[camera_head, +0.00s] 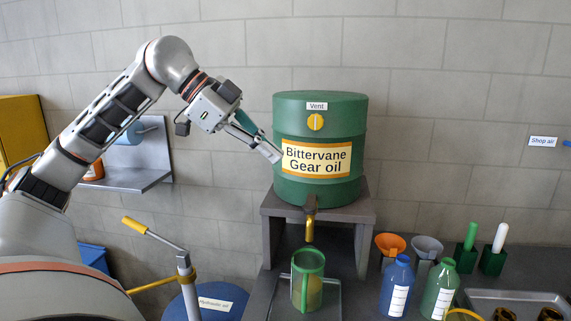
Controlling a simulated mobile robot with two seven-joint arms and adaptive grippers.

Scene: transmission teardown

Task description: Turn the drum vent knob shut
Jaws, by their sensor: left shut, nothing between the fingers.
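The green drum (318,188) labelled "Bittervane Gear oil" stands on a grey stand against the wall. Its yellow round vent knob (315,122) sits on the upper front below the "Vent" label, with a pale bar that looks upright. My left gripper (274,155) is shut and empty. Its tips point down and right at the drum's left side, near the left edge of the oil label and below and left of the knob. I cannot tell whether the tips touch the drum. My right gripper is out of the picture.
A brass tap (310,228) hangs below the drum over a green jug (308,280) on a tray. Blue (397,285) and green (439,288) bottles, and orange (390,246) and grey funnels stand at right. A yellow-handled pump (183,268) stands at lower left.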

